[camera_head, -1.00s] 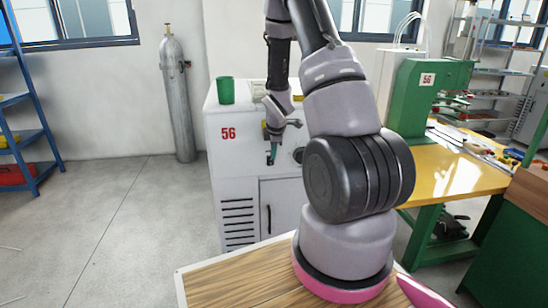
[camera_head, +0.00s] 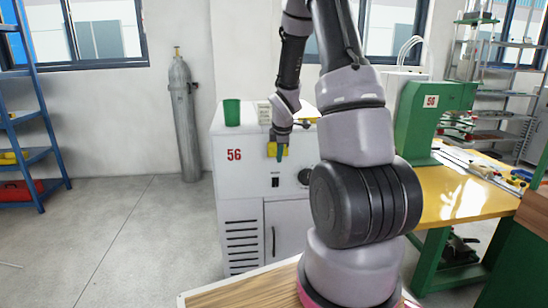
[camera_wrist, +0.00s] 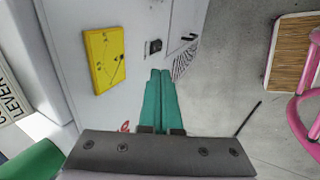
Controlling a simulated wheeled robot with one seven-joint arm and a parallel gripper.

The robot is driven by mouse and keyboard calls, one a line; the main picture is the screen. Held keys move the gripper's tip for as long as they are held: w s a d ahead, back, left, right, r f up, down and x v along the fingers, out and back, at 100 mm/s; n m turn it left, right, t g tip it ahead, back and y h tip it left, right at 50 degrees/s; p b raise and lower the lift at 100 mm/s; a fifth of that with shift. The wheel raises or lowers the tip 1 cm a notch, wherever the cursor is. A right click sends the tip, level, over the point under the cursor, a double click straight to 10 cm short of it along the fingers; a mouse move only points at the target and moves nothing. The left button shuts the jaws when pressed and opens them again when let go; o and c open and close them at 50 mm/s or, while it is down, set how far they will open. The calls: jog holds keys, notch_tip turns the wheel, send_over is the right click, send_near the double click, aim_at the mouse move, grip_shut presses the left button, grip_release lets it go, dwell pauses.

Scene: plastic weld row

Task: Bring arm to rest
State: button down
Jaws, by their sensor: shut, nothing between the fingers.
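My gripper (camera_head: 271,150) hangs fingers down in front of the white cabinet (camera_head: 237,190) marked 56, near its upper front. In the wrist view its two teal fingers (camera_wrist: 160,74) lie together, shut, with nothing between them. My arm rises from its base at the lower right, bends above the top of the picture, and comes down to the gripper. A yellow plate (camera_wrist: 105,58) on the cabinet front lies left of the fingers in the wrist view. I cannot tell the exact gap between fingers and cabinet.
A green cup (camera_head: 232,112) stands on the cabinet top. A grey gas cylinder (camera_head: 184,120) stands by the wall. A green machine (camera_head: 410,120) stands on a yellow bench (camera_head: 462,200) at right. A blue shelf (camera_head: 30,120) is at left. The floor between is clear.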

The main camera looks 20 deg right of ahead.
jog(key=s+a+r+m+t, duration=0.1)
jog(key=s+a+r+m, duration=0.3)
jog(key=r, duration=0.6)
jog(key=s+a+r+m, duration=0.2)
jog(key=s+r+m, duration=0.4)
jog(key=r, duration=0.3)
jog(key=s+a+r+m+y, duration=0.1)
jog(key=s+a+r+m, duration=0.2)
jog(key=s, duration=0.2)
jog(key=s+a+r+m+y, duration=0.1)
jog(key=s+a+r+m, duration=0.2)
jog(key=s, duration=0.3)
jog(key=s+a+r+m+t+y, duration=0.1)
jog(key=s+a+r+m, duration=0.2)
jog(key=s, duration=0.3)
jog(key=shift+d, duration=0.1)
